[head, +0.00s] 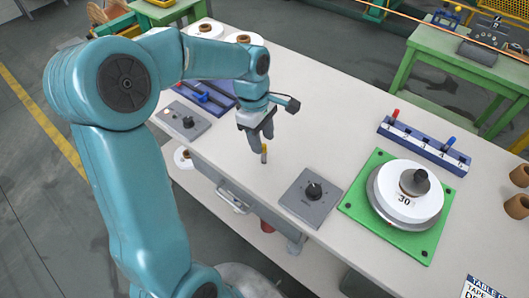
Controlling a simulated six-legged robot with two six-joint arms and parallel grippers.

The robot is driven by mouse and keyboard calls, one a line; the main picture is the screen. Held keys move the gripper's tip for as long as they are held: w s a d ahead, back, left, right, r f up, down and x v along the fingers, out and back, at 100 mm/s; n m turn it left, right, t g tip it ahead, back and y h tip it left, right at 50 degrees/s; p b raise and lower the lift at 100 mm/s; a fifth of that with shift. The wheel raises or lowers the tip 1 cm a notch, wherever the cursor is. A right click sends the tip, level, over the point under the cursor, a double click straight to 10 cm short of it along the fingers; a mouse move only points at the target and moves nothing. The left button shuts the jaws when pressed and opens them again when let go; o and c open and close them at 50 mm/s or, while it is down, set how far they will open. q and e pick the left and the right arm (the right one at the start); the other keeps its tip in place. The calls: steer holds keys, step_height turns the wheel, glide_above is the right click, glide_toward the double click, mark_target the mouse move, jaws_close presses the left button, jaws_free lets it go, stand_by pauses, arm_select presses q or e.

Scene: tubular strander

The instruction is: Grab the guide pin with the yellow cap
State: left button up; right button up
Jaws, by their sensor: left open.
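The guide pin with the yellow cap (264,155) is small and stands upright on the light table, near its front edge. My left gripper (261,143) points down directly above it, with its dark fingers open and close around or just over the cap. I cannot tell whether the fingers touch the pin. The fingers partly hide the top of the pin. My right gripper is not in view.
A grey box with a black knob (311,191) lies to the right of the pin. Beyond it are a green plate (427,240) with a white spool (408,190) and a blue numbered rack (424,145). Another knob box (185,122) lies left. The table middle is clear.

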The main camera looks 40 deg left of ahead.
mark_target(264, 145)
arm_select(q)
steer(key=f, duration=0.3)
steer(key=shift+s+d+f, duration=0.1)
steer(key=shift+d+f, duration=0.05)
steer(key=shift+d, duration=0.2)
steer(key=shift+f, duration=0.15)
jaws_close()
